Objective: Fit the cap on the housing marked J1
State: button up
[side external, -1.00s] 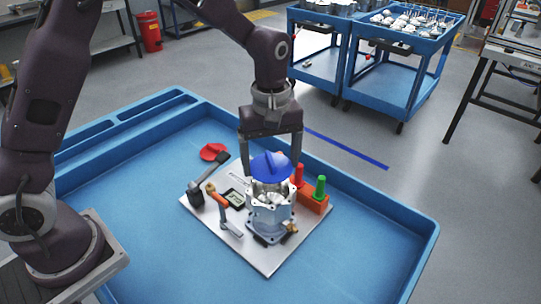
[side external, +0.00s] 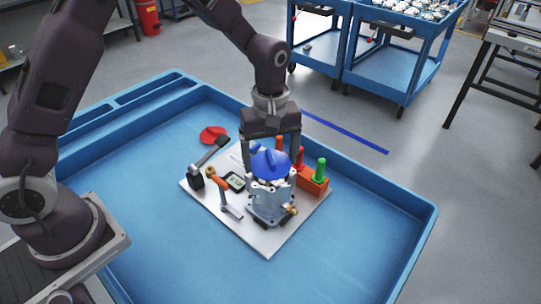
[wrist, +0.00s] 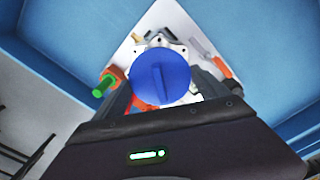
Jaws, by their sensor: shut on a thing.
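A blue round cap (side external: 270,164) with a raised bar across its top is between the fingers of my gripper (side external: 271,163). In the wrist view the blue cap (wrist: 162,76) covers most of a grey metal housing, and my gripper (wrist: 165,92) is shut on the cap. The grey housing (side external: 270,203) stands upright on a white plate, directly below the cap. The cap is over the housing's top; I cannot tell whether it touches or is seated. No J1 mark is readable.
The white plate (side external: 263,244) lies in a blue tray (side external: 360,243). An orange block (side external: 312,182) with red and green pegs stands right of the housing. A hammer (side external: 223,195), a black-headed tool (side external: 207,165), a small gauge (side external: 235,181) and a red cap (side external: 213,135) lie to the left.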

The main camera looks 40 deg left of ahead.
aim_at(271, 157)
jog(key=shift+f, duration=0.9)
dwell(1.9)
jog(key=o, duration=1.2)
jog(key=shift+r, duration=4)
